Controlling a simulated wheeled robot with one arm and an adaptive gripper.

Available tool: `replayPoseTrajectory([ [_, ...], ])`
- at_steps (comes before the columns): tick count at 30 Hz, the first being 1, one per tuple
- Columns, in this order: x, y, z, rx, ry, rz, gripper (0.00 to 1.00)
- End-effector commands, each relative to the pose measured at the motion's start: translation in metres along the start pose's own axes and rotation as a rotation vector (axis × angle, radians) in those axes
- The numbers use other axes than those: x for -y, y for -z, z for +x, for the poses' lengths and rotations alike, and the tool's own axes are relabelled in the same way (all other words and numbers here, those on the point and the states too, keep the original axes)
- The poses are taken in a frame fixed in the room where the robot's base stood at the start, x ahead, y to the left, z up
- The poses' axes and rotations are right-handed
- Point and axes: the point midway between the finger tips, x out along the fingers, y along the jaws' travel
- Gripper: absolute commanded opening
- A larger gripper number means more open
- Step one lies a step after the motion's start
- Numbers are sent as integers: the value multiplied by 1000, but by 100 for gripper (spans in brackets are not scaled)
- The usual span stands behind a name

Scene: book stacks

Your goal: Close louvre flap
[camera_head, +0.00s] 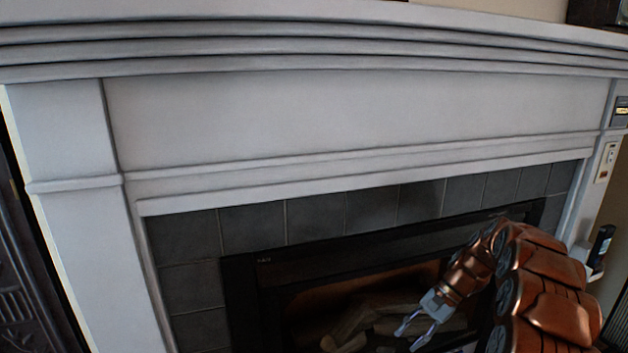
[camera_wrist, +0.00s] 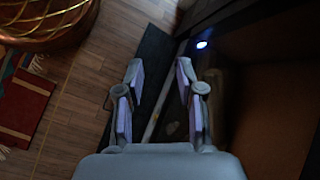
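No louvre flap can be made out for certain in either view. A small dark panel with light strips (camera_head: 621,111) sits on the right edge of the fireplace surround, too small to read. My gripper (camera_head: 412,336) is in front of the black firebox, at the lower right of the head view, with its fingers apart. In the wrist view my gripper (camera_wrist: 160,70) is open, its two fingers spread with nothing held between them. A thin pale bar (camera_wrist: 155,117) shows beyond the gap; I cannot tell what it is.
The white mantel (camera_head: 350,110) spans the head view above grey tiles (camera_head: 316,216). Logs (camera_head: 352,327) lie in the firebox. A dark bottle (camera_head: 601,245) stands at right. The wrist view shows a blue light (camera_wrist: 201,44), wooden floor (camera_wrist: 90,90), rug (camera_wrist: 25,105) and golden basket (camera_wrist: 45,22).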

Motion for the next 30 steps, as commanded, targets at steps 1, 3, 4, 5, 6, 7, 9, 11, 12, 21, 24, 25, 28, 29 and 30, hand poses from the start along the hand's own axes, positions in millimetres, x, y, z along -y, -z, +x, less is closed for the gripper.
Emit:
replayPoseTrajectory([
  [1, 8, -22, -11, -5, -13, -24, 37],
  [3, 13, -43, -17, -9, -33, -52, 37],
  [4, 16, -53, -21, -14, -41, -66, 37],
  [5, 18, -62, -23, -16, -49, -78, 37],
  [6, 19, -75, -26, -17, -62, -94, 37],
  [7, 21, -84, -28, -19, -72, -105, 37],
  [9, 24, -105, -35, -30, -91, -134, 37],
  [11, 25, -123, -40, -36, -109, -157, 37],
  [12, 26, -135, -43, -41, -121, -174, 37],
  [21, 21, -222, -65, -84, -219, -286, 37],
  [24, 16, -249, -72, -101, -251, -322, 37],
  [25, 15, -256, -74, -107, -261, -333, 37],
  [28, 8, -282, -79, -124, -295, -366, 37],
  [29, 5, -289, -81, -131, -305, -376, 37],
  [30, 2, -299, -84, -138, -319, -388, 37],
])
